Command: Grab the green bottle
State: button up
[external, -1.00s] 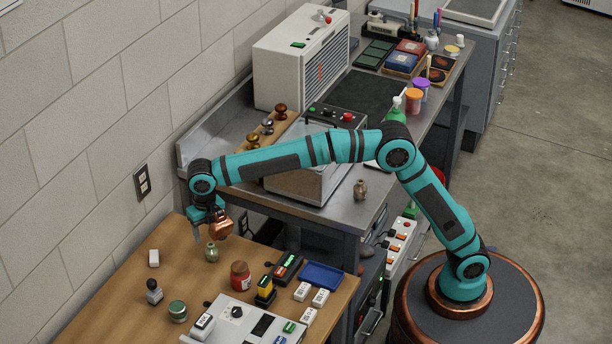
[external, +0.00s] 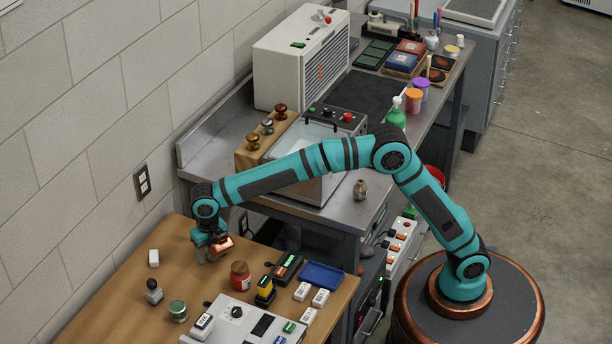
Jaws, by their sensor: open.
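My gripper (external: 211,255) points down over the left part of the wooden table, low near its surface, with its jaws open. The small olive-green bottle that stood at this spot is now hidden behind or between the fingers; I cannot tell whether they touch it. Another green bottle (external: 396,117), bright green with a white top, stands on the metal bench at the upper right, far from my gripper.
A red-brown jar (external: 240,275) stands close to the right of my gripper. A green tin (external: 178,311), a dark-knobbed stamp (external: 154,291) and a white block (external: 154,258) lie nearby. A grey control panel (external: 245,322) fills the table's front.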

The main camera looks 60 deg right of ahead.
jog(key=c, duration=1.1)
jog(key=shift+c, duration=0.2)
